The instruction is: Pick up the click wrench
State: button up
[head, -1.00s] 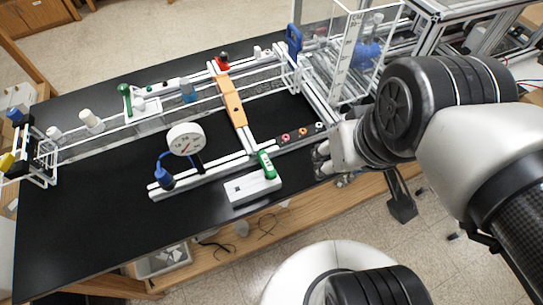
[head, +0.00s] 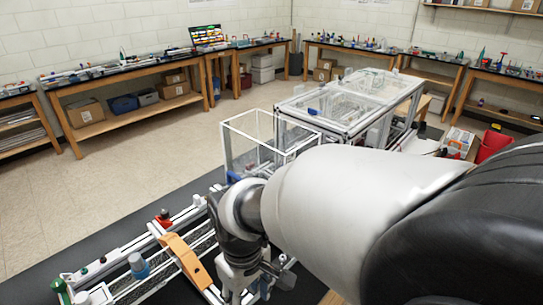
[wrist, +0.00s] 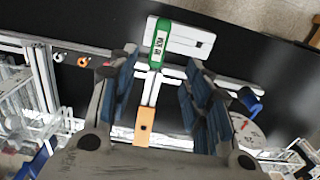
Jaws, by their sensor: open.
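I cannot make out a click wrench for certain in any view. In the wrist view my gripper (wrist: 163,62) is open, with blue-padded fingers at left and right and nothing held between them. A green labelled piece (wrist: 159,45) shows in the gap between the fingers, beside a white slotted block (wrist: 188,40). The fingers look apart from both. In the head view my gripper (head: 258,284) is low in the picture, partly hidden by my arm and cut by the bottom edge.
An orange block (wrist: 142,127) bridges the rails; it also shows in the head view (head: 185,256). A round dial gauge (wrist: 248,133) stands at right in the wrist view. A clear framed box (head: 262,140) stands behind my arm. The black bench top (wrist: 275,55) has bare room.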

notch_tip(320, 180, down, 12)
jog(key=b, duration=0.3)
jog(key=shift+d+f+b, duration=0.1)
jog(key=shift+f+b, duration=0.05)
jog(key=shift+b, duration=0.25)
jog(key=shift+c, duration=0.2)
grip_shut()
